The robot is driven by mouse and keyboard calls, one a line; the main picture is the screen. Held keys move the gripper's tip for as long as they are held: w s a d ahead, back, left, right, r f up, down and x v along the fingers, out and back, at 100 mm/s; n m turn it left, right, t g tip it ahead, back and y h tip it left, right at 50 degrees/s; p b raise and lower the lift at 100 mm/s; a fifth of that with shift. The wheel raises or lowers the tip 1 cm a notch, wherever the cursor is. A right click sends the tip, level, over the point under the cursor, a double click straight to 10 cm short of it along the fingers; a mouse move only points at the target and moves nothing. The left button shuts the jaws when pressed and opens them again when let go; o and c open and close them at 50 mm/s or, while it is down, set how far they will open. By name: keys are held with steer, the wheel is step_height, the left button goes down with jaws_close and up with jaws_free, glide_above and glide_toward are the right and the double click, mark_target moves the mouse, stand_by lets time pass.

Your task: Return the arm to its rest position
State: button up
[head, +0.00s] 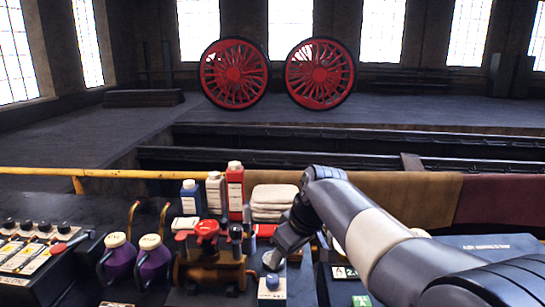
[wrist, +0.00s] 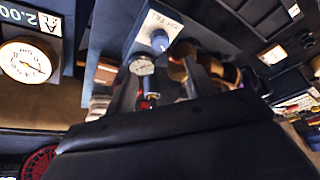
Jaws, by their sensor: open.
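My arm reaches in from the lower right of the head view and bends down at its wrist. My gripper (head: 282,246) points down over the bench, just above and behind a small pale labelled box with a grey-blue knob (head: 271,284). The same box shows in the wrist view (wrist: 157,27), beyond the jaws. The jaws are open, and I see nothing held in them. The dark gripper body fills the lower part of the wrist view. The exact gap between the fingertips is hard to make out.
A red valve (head: 207,232) stands left of my gripper, with bottles (head: 235,190) and folded cloths (head: 273,203) behind. Purple jugs (head: 152,258) stand further left. A yellow rail (head: 40,171) runs behind. A round gauge (wrist: 25,60) is near my wrist. Red wheels (head: 233,75) stand far off.

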mark_target(272, 278)
steer(key=x, duration=1.1)
steer(key=shift+s+f, duration=0.1)
steer(key=shift+f, duration=0.25)
steer(key=shift+s+r+m, duration=0.1)
steer(key=shift+r+m, duration=0.2)
steer(key=shift+m, duration=0.3)
steer(key=shift+m+t+h, duration=0.5)
steer(key=shift+m+h, duration=0.3)
steer(key=shift+m, duration=1)
steer(key=shift+a+m+h+b, duration=0.15)
steer(key=shift+m+h+b, duration=0.55)
steer(key=shift+m, duration=1.3)
steer(key=shift+a+m+h+b, duration=0.15)
steer(key=shift+m+h, duration=0.25)
steer(key=shift+m, duration=0.45)
steer(key=shift+m+h+b, duration=0.15)
steer(key=shift+m+h, duration=0.25)
steer(key=shift+m, duration=0.45)
steer(key=v, duration=1)
steer(key=shift+r+p, duration=0.35)
steer(key=shift+p, duration=0.05)
steer(key=shift+s+f, duration=0.1)
steer(key=shift+s, duration=0.05)
